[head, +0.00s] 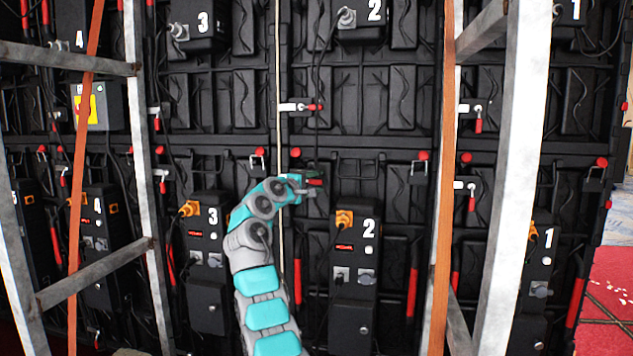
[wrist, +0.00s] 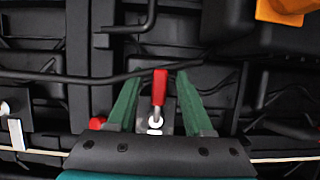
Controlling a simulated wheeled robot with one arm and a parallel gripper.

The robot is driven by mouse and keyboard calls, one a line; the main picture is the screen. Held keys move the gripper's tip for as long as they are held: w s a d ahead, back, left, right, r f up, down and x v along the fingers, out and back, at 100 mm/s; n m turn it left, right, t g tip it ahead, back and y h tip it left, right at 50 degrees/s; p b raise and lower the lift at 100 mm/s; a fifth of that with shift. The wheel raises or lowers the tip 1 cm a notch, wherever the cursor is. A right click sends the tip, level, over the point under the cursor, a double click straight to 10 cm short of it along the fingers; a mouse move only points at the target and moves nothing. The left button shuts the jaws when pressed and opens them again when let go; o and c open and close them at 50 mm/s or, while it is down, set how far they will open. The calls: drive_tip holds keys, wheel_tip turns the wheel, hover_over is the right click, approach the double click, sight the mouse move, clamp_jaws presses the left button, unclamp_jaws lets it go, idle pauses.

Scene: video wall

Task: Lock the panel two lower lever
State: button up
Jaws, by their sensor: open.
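The panel two lower lever has a red handle (head: 315,182) that points right, roughly level, just above and left of the black box marked 2. In the wrist view its red handle (wrist: 160,84) stands between my fingers, with a silver pivot below it. My gripper (head: 310,182) is around the lever in the head view and partly hides its mount. In the wrist view my gripper (wrist: 157,95) is open, with one green finger on each side of the handle. Small gaps show between the fingers and the handle.
A similar upper lever (head: 312,107) points right above my gripper. The lower box marked 2 (head: 352,265) stands right of my arm. A pale cord (head: 278,90) hangs beside my wrist. Metal frames (head: 515,150) and an orange strap (head: 443,150) stand in front at right.

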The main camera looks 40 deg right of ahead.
clamp_jaws()
idle(0.5)
